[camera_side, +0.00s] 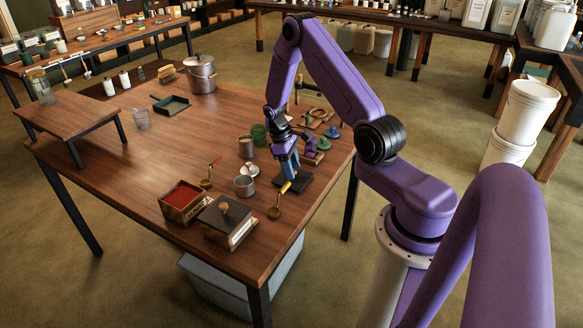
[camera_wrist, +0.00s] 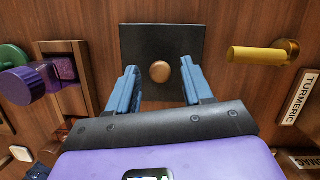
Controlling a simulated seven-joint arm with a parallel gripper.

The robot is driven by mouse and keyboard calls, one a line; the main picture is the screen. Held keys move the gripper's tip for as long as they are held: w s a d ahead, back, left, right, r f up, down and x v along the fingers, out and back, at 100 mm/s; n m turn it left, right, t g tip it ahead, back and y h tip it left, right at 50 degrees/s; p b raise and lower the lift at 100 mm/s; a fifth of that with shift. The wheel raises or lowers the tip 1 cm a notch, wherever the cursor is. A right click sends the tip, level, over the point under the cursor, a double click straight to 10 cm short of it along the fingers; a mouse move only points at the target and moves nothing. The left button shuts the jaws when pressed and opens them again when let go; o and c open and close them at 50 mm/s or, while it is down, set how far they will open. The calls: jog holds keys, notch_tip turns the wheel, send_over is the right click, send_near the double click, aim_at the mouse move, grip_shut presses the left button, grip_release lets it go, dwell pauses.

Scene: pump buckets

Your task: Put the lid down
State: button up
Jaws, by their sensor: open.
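A flat black square lid (camera_wrist: 140,40) with a round wooden knob (camera_wrist: 160,71) shows in the wrist view. In the side view the lid (camera_side: 301,184) appears to lie flat on the wooden table near its right edge, partly hidden by my gripper. My gripper (camera_side: 289,172) points down at it. In the wrist view the blue fingers of my gripper (camera_wrist: 159,72) are apart, one on each side of the knob, with gaps to it. I cannot tell the fingertips' exact height over the lid.
A yellow-handled scoop (camera_wrist: 262,54) lies close to the lid. An open box with purple contents (camera_wrist: 62,68) and a green knobbed piece (camera_wrist: 12,57) are on its other side. A box of red powder (camera_side: 184,196) and a black-lidded box (camera_side: 216,222) stand nearby. The table's middle left is clear.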

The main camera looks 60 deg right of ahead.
aim_at(283, 175)
jog(key=d+v, duration=0.1)
jog(key=v, duration=1)
jog(key=s+a+r+n+t, duration=0.1)
jog(key=s+a+r+n, duration=0.3)
jog(key=a, duration=0.6)
jog(key=s+a+r+n+t, duration=0.1)
jog(key=a+r, duration=0.4)
jog(key=a, duration=0.6)
jog(key=s+a+r+n, duration=0.1)
jog(key=s+a+n, duration=0.1)
jog(key=s, duration=0.9)
jog(key=s+a+r+n+t+y, duration=0.1)
jog(key=s+a+r+n, duration=0.1)
jog(key=s, duration=0.9)
jog(key=shift+a+r+n, duration=0.3)
jog(key=shift+a+n, duration=0.4)
jog(key=shift+a, duration=0.35)
